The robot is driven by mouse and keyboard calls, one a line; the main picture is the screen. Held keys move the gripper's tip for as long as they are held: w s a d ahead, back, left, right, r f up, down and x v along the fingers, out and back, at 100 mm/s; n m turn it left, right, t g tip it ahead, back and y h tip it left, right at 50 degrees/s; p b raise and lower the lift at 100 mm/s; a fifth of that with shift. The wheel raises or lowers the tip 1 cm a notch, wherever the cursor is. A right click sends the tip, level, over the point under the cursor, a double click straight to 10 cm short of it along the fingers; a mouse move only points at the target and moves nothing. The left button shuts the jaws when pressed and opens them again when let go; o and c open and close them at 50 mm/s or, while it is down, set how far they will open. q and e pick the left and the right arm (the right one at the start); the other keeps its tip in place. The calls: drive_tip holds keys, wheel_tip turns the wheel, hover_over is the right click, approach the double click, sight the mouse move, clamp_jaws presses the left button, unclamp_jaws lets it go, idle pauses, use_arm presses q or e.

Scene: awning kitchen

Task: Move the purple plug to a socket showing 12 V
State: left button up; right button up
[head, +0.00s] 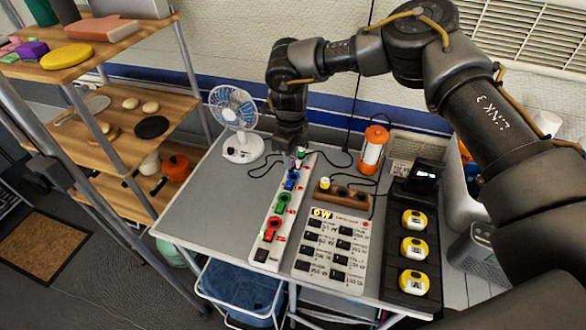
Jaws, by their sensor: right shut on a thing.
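My right gripper (293,145) points down over the far end of a long white power strip (262,237). It is shut on the purple plug (300,154), which shows only as a small patch by the fingertips. I cannot tell whether the plug is seated in the strip or lifted from it. Blue (291,179), green (283,202) and red (272,228) plugs sit along the strip. A white panel (300,266) with rows of black switches has a yellow "0 W" display (321,213). No 12 V reading is legible. My left gripper is not in view.
A brown socket block (356,199) holds a yellow plug (324,183). A fan (238,120) and an orange lantern (372,150) stand behind. A black rack (422,302) holds yellow devices at the right. Cables cross the back of the table. The table's left side (205,205) is clear.

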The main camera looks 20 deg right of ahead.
drive_tip(key=shift+s+a+f+b, duration=0.1)
drive_tip(key=shift+s+a+f, duration=0.45)
drive_tip(key=shift+s+a, duration=1.1)
drive_tip(key=shift+s+a+f+b, duration=0.15)
drive_tip(key=shift+s+a+f, duration=0.6)
drive_tip(key=shift+s, duration=1.65)
drive_tip(key=shift+s+a+f+b, duration=0.1)
drive_tip(key=shift+s+a+f, duration=0.25)
drive_tip(key=shift+s+a, duration=1.4)
drive_tip(key=shift+s+d, duration=0.25)
drive_tip(key=shift+f+b, duration=0.15)
drive_tip(key=shift+b, duration=0.25)
drive_tip(key=shift+f, duration=0.3)
drive_tip(key=shift+f+b, duration=0.35)
drive_tip(key=shift+b, duration=0.25)
drive_tip(key=shift+f+b, duration=0.85)
drive_tip(key=shift+b, duration=0.05)
